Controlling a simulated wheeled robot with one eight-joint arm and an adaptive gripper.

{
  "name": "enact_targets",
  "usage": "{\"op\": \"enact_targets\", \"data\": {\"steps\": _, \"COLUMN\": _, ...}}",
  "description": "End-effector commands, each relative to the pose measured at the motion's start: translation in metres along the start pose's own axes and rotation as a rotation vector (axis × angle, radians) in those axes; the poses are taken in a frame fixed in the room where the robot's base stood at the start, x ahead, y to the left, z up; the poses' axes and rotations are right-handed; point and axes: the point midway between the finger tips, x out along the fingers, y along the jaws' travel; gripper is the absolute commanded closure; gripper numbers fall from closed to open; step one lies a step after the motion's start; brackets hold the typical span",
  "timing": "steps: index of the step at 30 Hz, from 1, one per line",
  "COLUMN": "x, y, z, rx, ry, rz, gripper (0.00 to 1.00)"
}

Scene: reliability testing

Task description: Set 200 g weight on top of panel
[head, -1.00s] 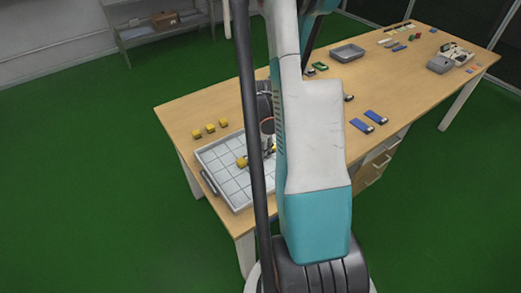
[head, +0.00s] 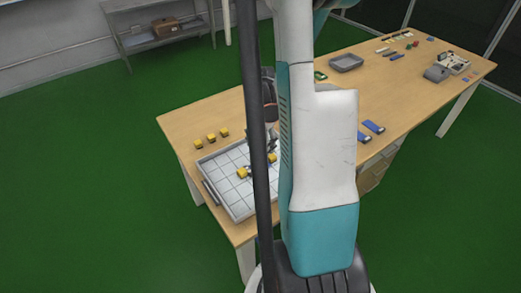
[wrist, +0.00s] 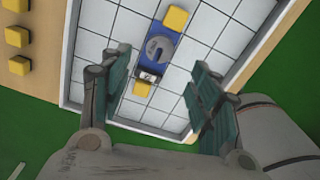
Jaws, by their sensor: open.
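In the wrist view a blue panel (wrist: 166,32) lies over the white gridded tray, with a yellow block (wrist: 175,18) at its far end and another (wrist: 141,89) at its near end. A round grey slotted disc, which looks like the weight (wrist: 158,51), rests on the panel. The silver end with a dark label (wrist: 147,76) shows on the near side. My gripper (wrist: 160,68) is open, its fingers on either side of the panel and apart from the disc. In the head view my gripper (head: 271,138) is above the tray, partly hidden by a dark pole.
The tray (head: 213,191) sits at the table's near left end. Several spare yellow blocks (head: 211,138) stand beside it. More blue panels (head: 373,126), a grey bin (head: 346,63) and small items lie further along the table (head: 400,85). My arm hides the middle.

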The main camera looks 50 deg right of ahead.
Motion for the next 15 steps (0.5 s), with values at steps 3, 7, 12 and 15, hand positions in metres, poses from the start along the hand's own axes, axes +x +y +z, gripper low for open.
{"op": "enact_targets", "data": {"steps": 3, "x": -0.021, "y": 0.000, "z": 0.000, "rx": 0.000, "ry": 0.000, "rz": 0.000, "gripper": 0.44}}
{"op": "enact_targets", "data": {"steps": 7, "x": -0.032, "y": 0.000, "z": 0.000, "rx": 0.000, "ry": 0.000, "rz": 0.000, "gripper": 0.44}}
{"op": "enact_targets", "data": {"steps": 12, "x": -0.035, "y": 0.000, "z": 0.000, "rx": 0.000, "ry": 0.000, "rz": 0.000, "gripper": 0.44}}
{"op": "enact_targets", "data": {"steps": 15, "x": -0.035, "y": 0.000, "z": 0.000, "rx": 0.000, "ry": 0.000, "rz": 0.000, "gripper": 0.44}}
